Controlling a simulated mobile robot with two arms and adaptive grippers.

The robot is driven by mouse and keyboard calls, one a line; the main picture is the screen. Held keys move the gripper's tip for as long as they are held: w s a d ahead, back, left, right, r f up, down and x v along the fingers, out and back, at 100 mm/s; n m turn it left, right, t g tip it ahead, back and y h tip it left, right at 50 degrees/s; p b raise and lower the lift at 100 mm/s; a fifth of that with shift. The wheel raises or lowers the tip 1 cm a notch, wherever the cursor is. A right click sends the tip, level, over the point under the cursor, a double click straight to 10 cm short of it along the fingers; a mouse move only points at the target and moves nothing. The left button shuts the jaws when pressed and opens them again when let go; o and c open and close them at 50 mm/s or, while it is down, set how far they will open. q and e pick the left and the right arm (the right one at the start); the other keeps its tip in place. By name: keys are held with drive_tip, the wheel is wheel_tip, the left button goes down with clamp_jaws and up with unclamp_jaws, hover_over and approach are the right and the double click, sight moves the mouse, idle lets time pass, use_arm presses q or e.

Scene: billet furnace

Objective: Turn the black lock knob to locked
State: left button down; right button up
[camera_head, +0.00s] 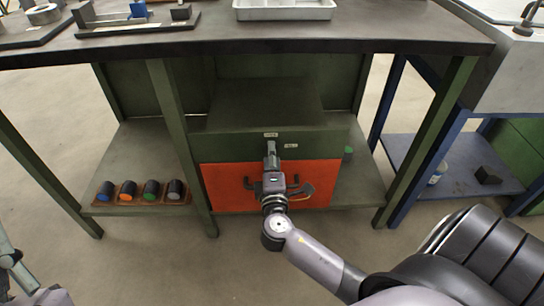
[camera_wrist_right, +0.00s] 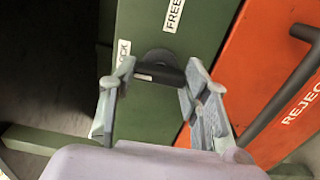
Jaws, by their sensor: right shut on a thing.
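The black lock knob (camera_wrist_right: 162,66) is on the green panel (camera_wrist_right: 150,30) in the right wrist view. It has a round hub and a bar lying across the view, with a white mark near the bar's left end. A LOCK label (camera_wrist_right: 123,54) is left of it and a FREE label (camera_wrist_right: 174,14) is above it. My right gripper (camera_wrist_right: 152,82) has a finger at each end of the bar and is shut on the knob. In the head view my right gripper (camera_head: 271,152) hides the knob. Part of my left gripper (camera_head: 10,258) shows at the left edge, its fingertips unclear.
An orange drawer front (camera_head: 225,182) with black handles is below the green panel; its handle (camera_wrist_right: 287,88) and partial REJEC label show in the wrist view. The bench top (camera_head: 250,40) overhangs above. Floor in front is clear.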

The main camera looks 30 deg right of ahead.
drive_tip(key=o, duration=1.2)
drive_tip(key=shift+c, duration=0.2)
drive_tip(key=v, duration=1.2)
